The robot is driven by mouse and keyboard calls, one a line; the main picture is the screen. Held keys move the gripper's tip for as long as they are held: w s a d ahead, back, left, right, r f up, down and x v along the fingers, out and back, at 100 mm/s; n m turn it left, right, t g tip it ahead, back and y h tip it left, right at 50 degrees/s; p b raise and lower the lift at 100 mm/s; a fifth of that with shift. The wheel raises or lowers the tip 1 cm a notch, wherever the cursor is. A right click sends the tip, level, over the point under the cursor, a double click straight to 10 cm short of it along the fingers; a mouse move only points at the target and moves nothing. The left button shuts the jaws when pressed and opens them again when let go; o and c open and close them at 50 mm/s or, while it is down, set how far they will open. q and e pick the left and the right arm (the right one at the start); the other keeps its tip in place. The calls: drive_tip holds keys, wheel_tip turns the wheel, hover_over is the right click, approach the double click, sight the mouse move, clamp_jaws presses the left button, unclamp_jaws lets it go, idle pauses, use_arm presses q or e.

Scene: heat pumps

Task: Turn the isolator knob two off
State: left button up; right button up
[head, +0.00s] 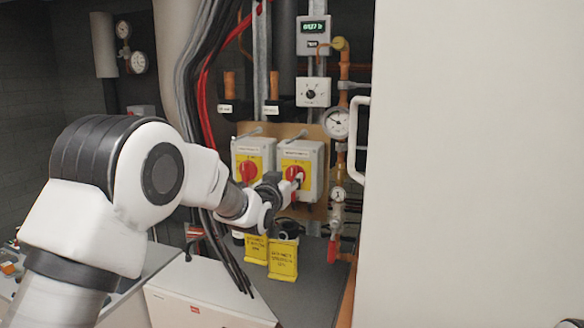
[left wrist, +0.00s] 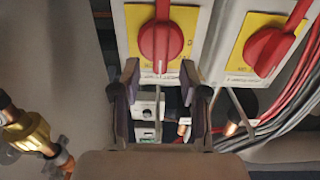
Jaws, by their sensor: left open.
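Two grey isolator boxes with yellow plates and red knobs hang side by side on a board in the head view: the left isolator knob (head: 248,171) and the right isolator knob (head: 295,174). Their labels are too small to read. My left gripper (head: 291,184) is at the right isolator and partly covers its front. In the left wrist view, the picture is upside down. There my open left gripper (left wrist: 160,80) has its fingers apart, with that red knob (left wrist: 162,42) in line with the gap between them. I cannot tell whether they touch it. The other red knob (left wrist: 268,50) is to the right.
A gauge (head: 337,122) and copper pipes with a red-handled valve (head: 333,250) are to the right. A large pale panel with a handle (head: 358,140) closes off the right side. Red and black cables (head: 200,85) run at the left.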

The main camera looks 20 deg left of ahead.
sight(292, 177)
use_arm(q)
drive_tip(key=w+p, duration=0.1)
drive_tip(key=w, duration=0.2)
drive_tip(key=shift+w+f, duration=0.25)
drive_tip(key=shift+w, duration=0.05)
drive_tip(key=shift+s, duration=0.2)
drive_tip(key=shift+r, duration=0.1)
clamp_jaws()
use_arm(e)
drive_tip(key=shift+w+r, duration=0.1)
drive_tip(key=shift+r, duration=0.65)
drive_tip(key=shift+f, duration=0.1)
